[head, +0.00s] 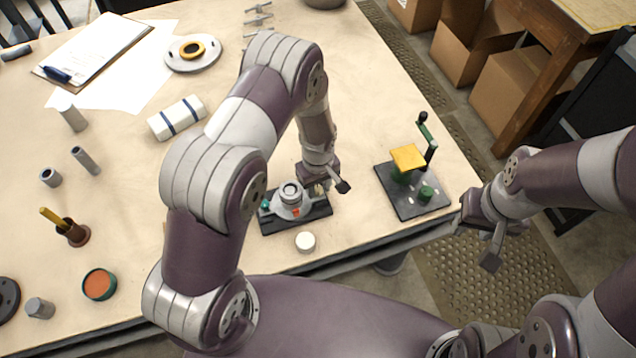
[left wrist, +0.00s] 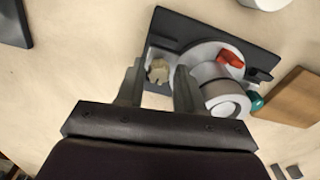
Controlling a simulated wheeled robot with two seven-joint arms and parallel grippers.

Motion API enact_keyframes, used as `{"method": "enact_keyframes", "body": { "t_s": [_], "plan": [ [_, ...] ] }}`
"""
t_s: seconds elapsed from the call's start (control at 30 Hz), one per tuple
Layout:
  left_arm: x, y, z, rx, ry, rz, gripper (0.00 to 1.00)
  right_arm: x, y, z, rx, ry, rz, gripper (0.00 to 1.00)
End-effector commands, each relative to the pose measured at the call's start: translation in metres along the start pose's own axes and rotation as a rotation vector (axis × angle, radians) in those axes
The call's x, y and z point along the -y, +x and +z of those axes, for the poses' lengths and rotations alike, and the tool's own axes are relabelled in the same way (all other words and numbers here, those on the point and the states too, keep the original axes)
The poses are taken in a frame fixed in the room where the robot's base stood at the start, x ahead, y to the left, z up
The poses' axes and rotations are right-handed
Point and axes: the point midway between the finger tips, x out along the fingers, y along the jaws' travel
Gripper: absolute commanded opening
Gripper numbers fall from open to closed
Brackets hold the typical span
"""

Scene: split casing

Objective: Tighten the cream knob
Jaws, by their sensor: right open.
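The cream knob (left wrist: 158,70) is a small lobed piece on a light mount at one side of the grey round casing (left wrist: 212,70). In the head view the casing (head: 289,201) sits on a black base plate (head: 275,226) near the table's front edge; the knob is mostly hidden by my gripper. My left gripper (left wrist: 157,85) is open, its two fingers apart with the knob showing between their tips. I cannot tell whether they touch it. It also shows in the head view (head: 326,181). My right gripper (head: 478,240) is open and empty, off the table's right edge.
The casing carries a red part (left wrist: 231,58) and a green part (left wrist: 257,101). A white round cap (head: 305,241) lies in front of the plate. A crank fixture (head: 411,201) with a yellow block stands to the right. A brown block (left wrist: 298,95) lies beside the plate.

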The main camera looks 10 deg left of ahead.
Motion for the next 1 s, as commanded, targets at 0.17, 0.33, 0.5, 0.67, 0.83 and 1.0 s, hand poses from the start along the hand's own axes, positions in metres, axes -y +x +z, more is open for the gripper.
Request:
{"method": "enact_keyframes", "body": {
  "t_s": [0.17,0.33,0.5,0.67,0.83,1.0],
  "plan": [
    [-0.0002,0.0005,-0.0002,0.000,0.000,0.001,0.37,0.0000,0.0001,0.0000,0.000,0.000,0.000,0.43],
    [-0.0003,0.0002,-0.0002,-0.001,0.000,0.001,0.01,0.0000,0.0001,0.0000,0.000,0.000,0.000,0.43],
    [-0.0004,-0.0001,-0.0004,-0.001,0.002,0.001,0.00,0.0000,0.0001,0.0000,0.000,0.000,0.000,0.43],
    [-0.0005,-0.0002,-0.0005,-0.001,0.027,0.001,0.00,0.0000,0.0006,0.0001,0.000,0.000,0.000,0.43],
    [-0.0007,-0.0003,-0.0007,-0.002,0.103,0.002,0.00,0.0000,0.0021,0.0003,0.000,0.000,0.000,0.43],
    [-0.0010,-0.0005,-0.0009,-0.002,0.234,0.002,0.00,0.0000,0.0042,0.0005,0.000,0.000,0.000,0.43]
  ]
}}
